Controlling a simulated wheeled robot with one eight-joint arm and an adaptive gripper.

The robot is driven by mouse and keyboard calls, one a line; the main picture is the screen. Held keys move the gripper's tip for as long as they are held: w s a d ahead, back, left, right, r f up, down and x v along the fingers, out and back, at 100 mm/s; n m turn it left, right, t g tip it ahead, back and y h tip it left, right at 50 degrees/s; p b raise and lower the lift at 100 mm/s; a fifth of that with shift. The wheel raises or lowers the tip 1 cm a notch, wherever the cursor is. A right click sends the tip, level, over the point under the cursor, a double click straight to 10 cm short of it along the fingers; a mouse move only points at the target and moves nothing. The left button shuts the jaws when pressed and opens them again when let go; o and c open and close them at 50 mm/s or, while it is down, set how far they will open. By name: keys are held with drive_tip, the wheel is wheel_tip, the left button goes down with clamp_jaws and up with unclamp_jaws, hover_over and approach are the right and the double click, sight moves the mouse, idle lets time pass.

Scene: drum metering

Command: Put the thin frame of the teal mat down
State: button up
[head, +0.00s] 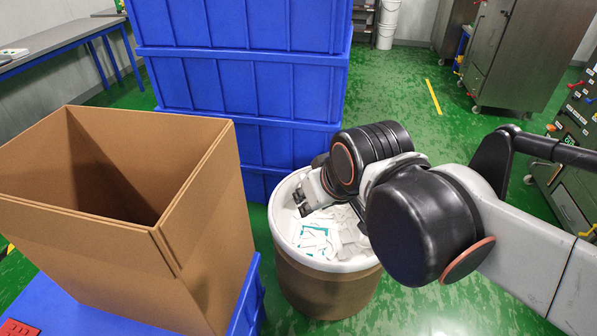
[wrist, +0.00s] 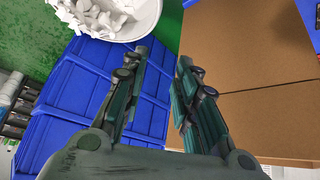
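A thin teal frame (head: 314,240) shows among white pieces inside the drum (head: 326,265) in the head view. It looks partly covered by white scraps, and I cannot tell its full outline. My gripper (head: 303,201) is over the left part of the drum's rim in the head view, partly hidden by my own arm. In the wrist view my gripper (wrist: 162,64) has its two fingers apart with nothing between them. The drum's white rim (wrist: 151,27) is at the top of that view, beyond the fingers, and no teal frame shows there.
A tall open cardboard box (head: 95,245) stands on a blue base to the left of the drum. Stacked blue crates (head: 245,95) rise behind the drum. Grey cabinets (head: 528,50) stand at the back right. Green floor is clear between the drum and the cabinets.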

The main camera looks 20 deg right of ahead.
drive_tip(key=shift+s+a+f+m, duration=0.1)
drive_tip(key=shift+s+m, duration=0.05)
drive_tip(key=shift+s, duration=0.45)
drive_tip(key=shift+s+a+f+m, duration=0.1)
drive_tip(key=shift+s+m, duration=0.05)
drive_tip(key=shift+s, duration=0.4)
drive_tip(key=shift+a, duration=0.1)
